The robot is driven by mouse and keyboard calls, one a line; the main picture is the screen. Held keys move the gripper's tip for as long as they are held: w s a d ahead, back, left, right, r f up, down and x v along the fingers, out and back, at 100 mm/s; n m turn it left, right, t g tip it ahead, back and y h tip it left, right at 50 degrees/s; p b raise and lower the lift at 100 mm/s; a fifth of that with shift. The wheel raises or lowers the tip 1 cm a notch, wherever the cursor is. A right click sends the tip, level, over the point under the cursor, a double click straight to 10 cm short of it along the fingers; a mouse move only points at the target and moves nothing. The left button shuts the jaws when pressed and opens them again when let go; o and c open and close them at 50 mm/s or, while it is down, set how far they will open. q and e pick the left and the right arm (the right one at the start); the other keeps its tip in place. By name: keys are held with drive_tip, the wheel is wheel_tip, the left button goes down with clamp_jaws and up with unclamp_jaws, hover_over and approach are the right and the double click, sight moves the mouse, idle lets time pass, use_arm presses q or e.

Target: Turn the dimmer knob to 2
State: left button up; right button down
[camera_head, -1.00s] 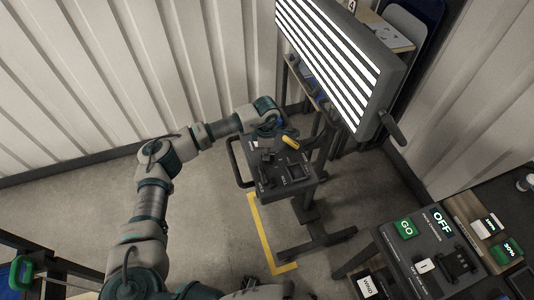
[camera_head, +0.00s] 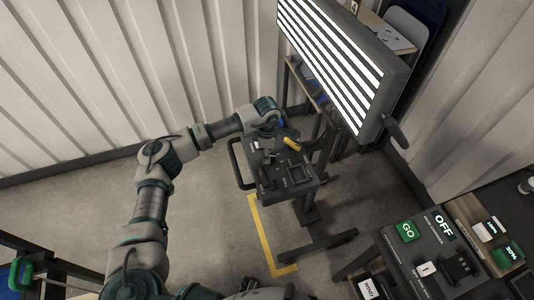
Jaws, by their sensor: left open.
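The dark control box (camera_head: 283,188) stands on a post below the striped light panel (camera_head: 333,62), near the middle of the view. Its top carries small dark controls and a yellow handle-like piece (camera_head: 292,143). The dimmer knob is too small and too covered to single out, and no number on it can be read. My left gripper (camera_head: 267,148) reaches in over the far left part of the box top, pointing down, with its jaws open. Whether it touches a control cannot be told. My right gripper does not show.
A desk panel (camera_head: 418,257) with GO and OFF labels stands at the lower right. A shelf stands behind the panel. A yellow floor line (camera_head: 262,238) runs left of the post, where the floor is clear.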

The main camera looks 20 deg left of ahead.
use_arm(q)
wheel_tip(320, 180, up, 11)
drive_tip(key=shift+r, duration=0.2)
idle(0.6)
